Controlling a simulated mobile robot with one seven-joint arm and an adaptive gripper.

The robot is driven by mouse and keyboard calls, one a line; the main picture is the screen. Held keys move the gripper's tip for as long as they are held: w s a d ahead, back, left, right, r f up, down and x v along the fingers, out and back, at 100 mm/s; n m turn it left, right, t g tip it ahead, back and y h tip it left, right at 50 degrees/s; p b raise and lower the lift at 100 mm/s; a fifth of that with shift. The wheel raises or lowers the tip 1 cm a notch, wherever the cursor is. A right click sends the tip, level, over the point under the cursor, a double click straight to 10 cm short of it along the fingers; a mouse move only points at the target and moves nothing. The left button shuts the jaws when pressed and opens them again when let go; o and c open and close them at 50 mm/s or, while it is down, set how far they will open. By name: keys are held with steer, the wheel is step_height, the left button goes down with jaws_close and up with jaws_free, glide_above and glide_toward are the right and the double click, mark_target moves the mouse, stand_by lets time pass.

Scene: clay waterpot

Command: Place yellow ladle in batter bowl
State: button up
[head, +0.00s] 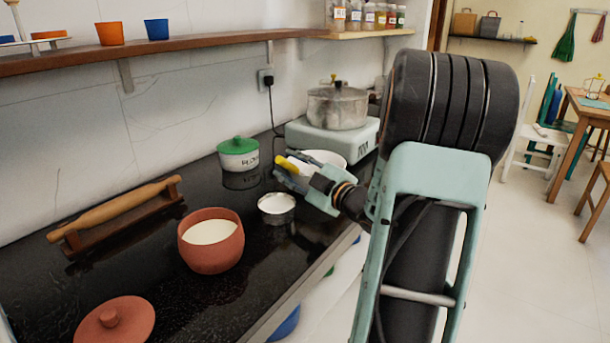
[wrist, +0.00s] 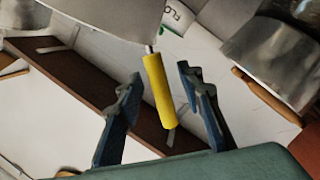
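The yellow ladle handle (head: 287,164) shows at the tips of my gripper (head: 290,178) in the head view. In the wrist view the yellow handle (wrist: 158,90) lies between the two fingers of my gripper (wrist: 158,80), with a gap on each side; a short metal shaft shows at its upper end. The ladle's head cannot be made out. A white bowl (head: 326,157) stands just behind my gripper, partly hidden by it. A clay pot (head: 212,260) and a small metal bowl (head: 277,219) both hold something white. I cannot tell which is the batter bowl.
A green-lidded tin (head: 238,158) stands left of my gripper. A metal pot (head: 337,108) sits on the stove (head: 303,137) behind. A rolling pin (head: 115,208) on its stand and a clay lid (head: 115,322) lie to the left. Dark counter (head: 130,265) is bare between them.

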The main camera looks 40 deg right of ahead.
steer(key=shift+c, duration=0.6)
jaws_close()
steer(key=shift+r, duration=0.15)
